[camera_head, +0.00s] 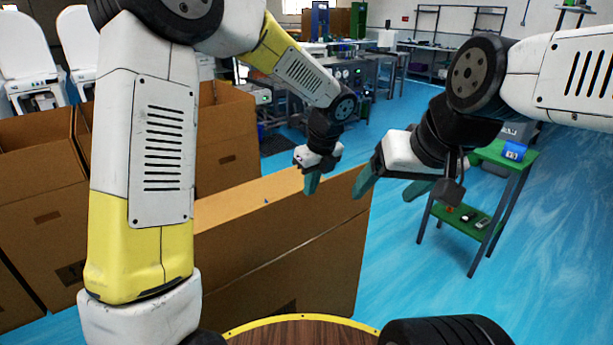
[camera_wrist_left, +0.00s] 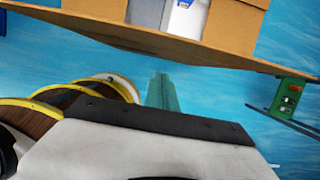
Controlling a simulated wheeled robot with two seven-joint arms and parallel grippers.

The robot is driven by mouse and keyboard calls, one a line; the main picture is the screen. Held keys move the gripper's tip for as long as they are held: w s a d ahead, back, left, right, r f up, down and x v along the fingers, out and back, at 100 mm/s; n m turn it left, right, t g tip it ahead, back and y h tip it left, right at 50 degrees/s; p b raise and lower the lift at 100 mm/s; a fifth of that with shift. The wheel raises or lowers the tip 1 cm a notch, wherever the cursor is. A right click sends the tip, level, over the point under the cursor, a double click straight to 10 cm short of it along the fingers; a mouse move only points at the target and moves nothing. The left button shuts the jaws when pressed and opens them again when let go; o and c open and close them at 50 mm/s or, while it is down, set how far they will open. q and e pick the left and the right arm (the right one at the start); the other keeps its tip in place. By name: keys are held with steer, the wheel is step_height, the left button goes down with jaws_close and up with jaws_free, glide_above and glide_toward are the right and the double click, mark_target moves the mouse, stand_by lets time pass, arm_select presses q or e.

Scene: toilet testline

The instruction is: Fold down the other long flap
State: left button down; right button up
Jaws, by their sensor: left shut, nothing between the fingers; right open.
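A large cardboard box (camera_head: 290,267) stands in front of me in the head view. Its light brown top (camera_head: 240,205) shows behind a near face crossed by a long crease or edge; I cannot tell which panel is the loose long flap. Cardboard panels (camera_wrist_left: 235,22) also show at the top of the left wrist view, with a gap between two of them. My left gripper (camera_head: 312,184) is shut and empty, pointing down at the box's far top edge; contact is unclear. Its teal fingers show in the left wrist view (camera_wrist_left: 161,92). My right gripper (camera_head: 390,190) is open and empty near the box's right end.
Other open cardboard boxes (camera_head: 35,200) stand at the left, with white toilets (camera_head: 30,65) behind. A green-topped stand (camera_head: 500,155) is at the right. Blue floor (camera_head: 420,290) is clear right of the box. A round wooden top with a yellow rim (camera_head: 300,332) is at the bottom.

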mark_target(297, 194)
arm_select(q)
steer(key=w+a+f, duration=0.1)
steer(key=f, duration=0.1)
steer(key=w+a+f, duration=0.1)
steer(key=f, duration=0.1)
steer(key=w+a+f, duration=0.1)
steer(key=w+f, duration=0.1)
steer(key=shift+f, duration=0.1)
steer(key=shift+w+a, duration=0.2)
steer(key=shift+w, duration=0.15)
